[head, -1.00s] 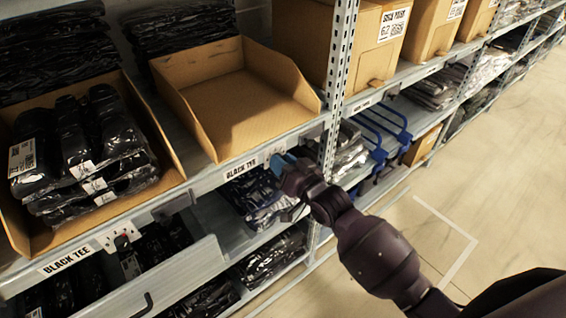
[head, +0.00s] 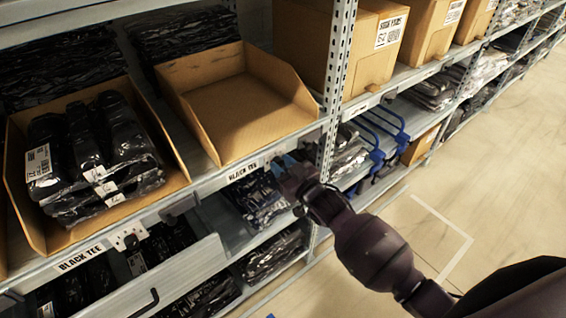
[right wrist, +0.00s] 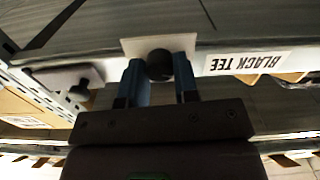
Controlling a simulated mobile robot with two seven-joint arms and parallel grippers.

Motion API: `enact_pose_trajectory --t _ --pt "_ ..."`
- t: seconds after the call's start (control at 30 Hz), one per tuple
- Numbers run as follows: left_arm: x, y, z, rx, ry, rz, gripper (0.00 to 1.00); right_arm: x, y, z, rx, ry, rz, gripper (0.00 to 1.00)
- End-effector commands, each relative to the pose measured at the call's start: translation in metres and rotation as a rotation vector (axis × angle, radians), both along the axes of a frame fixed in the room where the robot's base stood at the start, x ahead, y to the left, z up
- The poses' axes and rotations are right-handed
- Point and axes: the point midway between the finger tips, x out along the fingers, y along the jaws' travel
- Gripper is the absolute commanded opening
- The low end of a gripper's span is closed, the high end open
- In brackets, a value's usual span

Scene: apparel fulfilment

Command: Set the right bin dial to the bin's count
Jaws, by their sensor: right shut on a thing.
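The right bin (head: 198,119) is an open cardboard bin on the shelf, and its visible floor is bare. A BLACK TEE label (head: 243,172) is on the shelf edge below it. Its dial is hidden by my gripper in the head view; in the right wrist view the round black dial knob (right wrist: 159,65) stands on a white plate (right wrist: 160,45). My right gripper (head: 284,166) is at this dial, its two blue fingers (right wrist: 159,78) closed on either side of the knob. The dial's numbers and setting cannot be read. My left gripper is not in view.
The left bin (head: 172,181) holds several black bagged garments (head: 95,150); its own dial (head: 130,241) is on the shelf edge below. A perforated metal post (head: 338,80) stands just right of my gripper. The right-hand floor is clear.

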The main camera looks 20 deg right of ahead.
Motion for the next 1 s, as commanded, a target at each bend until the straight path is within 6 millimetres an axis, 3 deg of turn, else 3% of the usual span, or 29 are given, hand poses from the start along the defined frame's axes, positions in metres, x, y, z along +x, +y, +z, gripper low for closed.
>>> enact_pose_trajectory --t 0.4,0.93,0.97,1.0 --pt "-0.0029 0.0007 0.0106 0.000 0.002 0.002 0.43 0.0000 0.0003 0.0008 -0.184 -0.068 0.000 0.05" --pt "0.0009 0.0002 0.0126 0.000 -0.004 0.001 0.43 0.0001 0.0004 0.0002 -0.209 -0.077 0.000 0.05" --pt "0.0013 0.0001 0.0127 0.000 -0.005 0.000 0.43 0.0001 0.0004 0.0002 -0.209 -0.077 0.000 0.30" --pt "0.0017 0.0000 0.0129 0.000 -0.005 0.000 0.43 0.0001 0.0004 0.0002 -0.208 -0.077 0.000 0.36"
